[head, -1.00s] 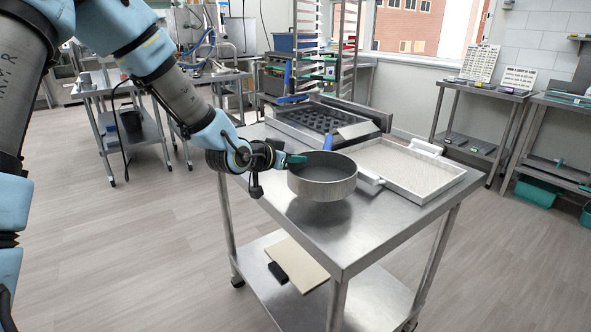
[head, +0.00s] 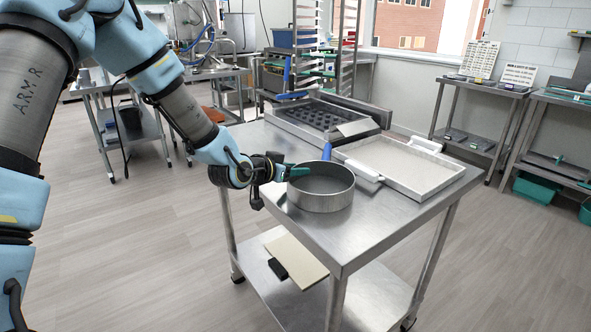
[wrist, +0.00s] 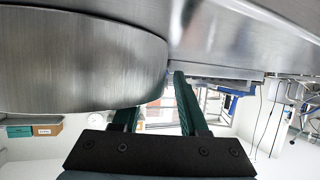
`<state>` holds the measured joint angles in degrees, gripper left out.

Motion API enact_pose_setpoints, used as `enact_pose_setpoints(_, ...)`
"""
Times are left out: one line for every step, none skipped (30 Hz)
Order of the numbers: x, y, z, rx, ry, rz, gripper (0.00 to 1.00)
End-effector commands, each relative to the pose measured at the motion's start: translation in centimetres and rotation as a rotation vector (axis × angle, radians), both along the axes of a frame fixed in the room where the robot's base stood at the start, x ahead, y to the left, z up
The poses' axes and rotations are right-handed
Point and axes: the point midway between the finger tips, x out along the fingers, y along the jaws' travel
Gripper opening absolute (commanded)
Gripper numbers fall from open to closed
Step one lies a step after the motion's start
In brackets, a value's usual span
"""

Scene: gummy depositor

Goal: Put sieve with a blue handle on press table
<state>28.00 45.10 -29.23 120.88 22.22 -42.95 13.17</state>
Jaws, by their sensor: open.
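The sieve (head: 321,195) is a round, shallow metal ring with a blue handle (head: 327,151) rising at its far side. It sits upright on the steel table (head: 372,233), near the left edge. In the wrist view its curved wall (wrist: 75,60) fills the upper left. My gripper (head: 297,172) is at the sieve's left rim, with its green fingers apart. In the wrist view the gripper (wrist: 156,95) shows a gap between the fingers, and the sieve wall overlaps the left finger. I cannot tell whether a finger still touches the rim.
A white-floored tray (head: 400,165) with white handles lies just right of the sieve. A dark mould in a metal frame (head: 318,118) is at the table's back. The table's front corner is bare. A beige board (head: 297,262) and black block lie on the lower shelf.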

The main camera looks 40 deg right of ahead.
Motion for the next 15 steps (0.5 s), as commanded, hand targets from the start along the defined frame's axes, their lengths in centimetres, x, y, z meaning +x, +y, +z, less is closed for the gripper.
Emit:
enact_pose_setpoints(0.0,0.0,0.0,0.000,0.000,0.000,0.43)
enact_pose_setpoints(0.0,0.0,0.0,0.000,0.000,0.000,0.43)
enact_pose_setpoints(0.0,0.0,0.0,0.000,0.000,0.000,0.43)
enact_pose_setpoints(0.0,0.0,0.0,0.000,0.000,0.000,0.43)
enact_pose_setpoints(0.0,0.0,0.1,0.000,0.000,0.000,0.43)
enact_pose_setpoints(0.0,0.0,0.2,0.000,0.000,0.000,0.43)
enact_pose_setpoints(0.0,0.0,0.4,0.000,0.000,0.000,0.43)
enact_pose_setpoints(0.0,0.3,0.3,0.000,0.000,0.001,0.43)
enact_pose_setpoints(-0.1,0.7,0.5,0.000,-0.001,0.001,0.43)
enact_pose_setpoints(-0.2,1.1,0.6,0.000,-0.002,0.000,0.43)
enact_pose_setpoints(-0.3,1.5,0.8,-0.001,-0.002,0.001,0.43)
enact_pose_setpoints(-0.4,2.2,1.1,0.000,-0.002,0.002,0.43)
enact_pose_setpoints(-0.6,2.8,1.2,-0.001,-0.002,0.001,0.43)
enact_pose_setpoints(-0.7,3.3,1.5,0.000,-0.003,0.002,0.43)
enact_pose_setpoints(-0.9,4.2,1.8,0.001,-0.003,0.002,0.43)
